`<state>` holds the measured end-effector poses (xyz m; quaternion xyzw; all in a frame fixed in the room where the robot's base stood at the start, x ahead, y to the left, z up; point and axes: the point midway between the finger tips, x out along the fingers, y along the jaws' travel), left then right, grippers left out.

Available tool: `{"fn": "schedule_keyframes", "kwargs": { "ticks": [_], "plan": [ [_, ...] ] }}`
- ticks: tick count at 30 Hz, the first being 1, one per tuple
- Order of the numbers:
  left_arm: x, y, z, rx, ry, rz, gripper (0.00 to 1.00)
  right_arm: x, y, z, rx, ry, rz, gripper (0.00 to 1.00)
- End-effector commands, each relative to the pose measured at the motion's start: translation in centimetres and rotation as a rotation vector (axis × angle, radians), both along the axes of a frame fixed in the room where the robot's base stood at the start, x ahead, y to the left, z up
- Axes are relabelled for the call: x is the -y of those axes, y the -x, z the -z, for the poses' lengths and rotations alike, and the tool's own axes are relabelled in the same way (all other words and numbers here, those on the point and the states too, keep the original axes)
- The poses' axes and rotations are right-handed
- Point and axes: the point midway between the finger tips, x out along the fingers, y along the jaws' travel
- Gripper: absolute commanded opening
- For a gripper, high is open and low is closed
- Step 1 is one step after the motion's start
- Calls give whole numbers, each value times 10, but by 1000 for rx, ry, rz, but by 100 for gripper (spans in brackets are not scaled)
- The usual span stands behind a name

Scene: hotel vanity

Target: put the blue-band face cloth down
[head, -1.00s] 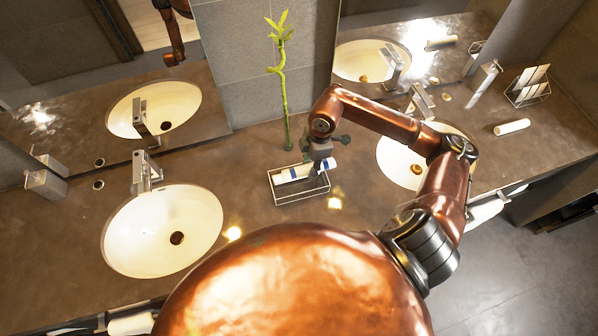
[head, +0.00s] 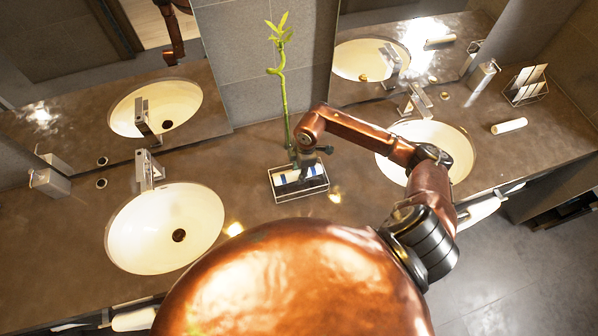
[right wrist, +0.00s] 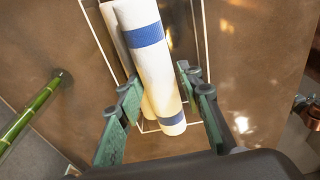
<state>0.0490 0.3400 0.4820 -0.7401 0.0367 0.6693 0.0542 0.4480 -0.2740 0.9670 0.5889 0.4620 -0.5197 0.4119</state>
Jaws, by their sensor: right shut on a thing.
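The blue-band face cloth (head: 297,175) is a white roll with blue bands, lying at the wire basket (head: 303,197) on the counter. In the right wrist view the cloth (right wrist: 153,65) lies lengthwise between the green fingers, with another white roll (right wrist: 122,40) close beside it on the left. My right gripper (head: 306,163) is shut on the blue-band cloth from above, low over the basket. The wrist view shows the gripper (right wrist: 160,82) with one finger on each side of the roll. Whether the cloth touches the basket floor is hidden. My left gripper is not in view.
A green bamboo stalk (head: 284,90) stands just behind the basket. Sinks lie to the left (head: 165,228) and right (head: 440,150). Another white roll (head: 509,126) and a wire rack (head: 526,88) are at the far right. Counter between left sink and basket is clear.

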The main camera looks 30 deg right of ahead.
Motion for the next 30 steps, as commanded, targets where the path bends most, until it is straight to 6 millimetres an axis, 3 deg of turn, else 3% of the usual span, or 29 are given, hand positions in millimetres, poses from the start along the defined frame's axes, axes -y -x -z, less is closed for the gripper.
{"fn": "schedule_keyframes", "kwargs": {
  "ticks": [3,4,11,23,30],
  "plan": [
    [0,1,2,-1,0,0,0,0,0,4,0,0,0,13],
    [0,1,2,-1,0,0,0,0,0,4,0,0,0,35],
    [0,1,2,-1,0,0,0,0,0,3,0,0,0,51],
    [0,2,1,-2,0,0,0,1,-1,-6,2,0,0,51],
    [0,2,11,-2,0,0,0,7,0,-49,5,1,0,51]
  ]
}}
